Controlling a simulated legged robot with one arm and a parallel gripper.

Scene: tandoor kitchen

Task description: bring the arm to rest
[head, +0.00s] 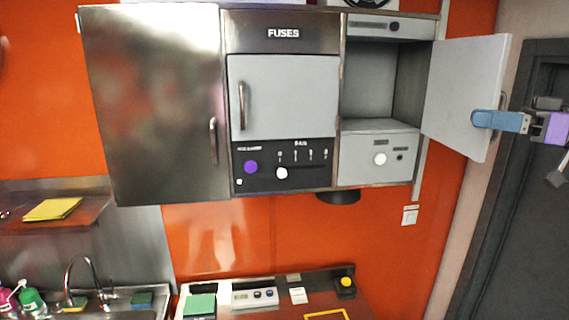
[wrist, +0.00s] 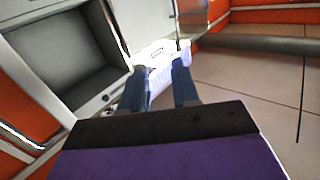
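My gripper (head: 484,118) is at the right in the head view, at the outer edge of an open grey cabinet door (head: 462,95). A blue finger overlaps the door close to its handle (head: 503,101). In the wrist view my gripper (wrist: 160,72) shows two blue fingers clearly apart. A pale, bright surface shows between and beyond them. I see nothing clamped between the fingers, but I cannot tell if they touch the door or its handle.
The open compartment (head: 368,80) looks empty. Beside it are a closed FUSES door (head: 285,97), a knob panel (head: 283,168) and a tall steel door (head: 160,105). Below are a sink (head: 115,300) and a counter (head: 270,308). A dark door frame (head: 500,200) stands at the right.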

